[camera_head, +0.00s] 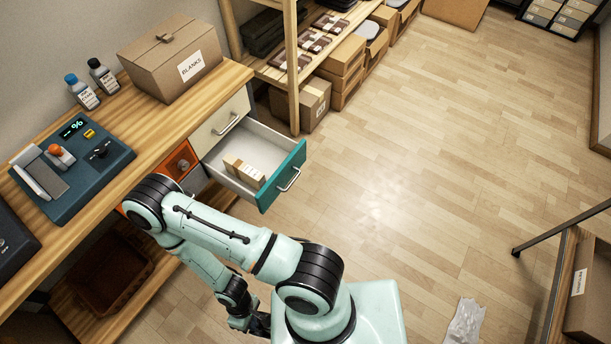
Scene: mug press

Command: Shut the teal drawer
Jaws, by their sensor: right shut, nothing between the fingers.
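The teal drawer (270,194) is pulled well out from under the wooden workbench. Its teal front faces right and carries a silver bar handle (290,180). A few small cardboard boxes (244,172) lie inside its white tray. My right gripper (260,325) is low at the bottom of the view, below and apart from the drawer front. It is dark, shut and empty, and my own arm partly hides it. My left gripper is not in view.
A white-fronted drawer (221,125) above and an orange drawer (180,160) beside it look closed. A blue press machine (72,165), bottles and a BLANKS box (172,58) stand on the bench (150,118). Shelving (293,70) stands behind.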

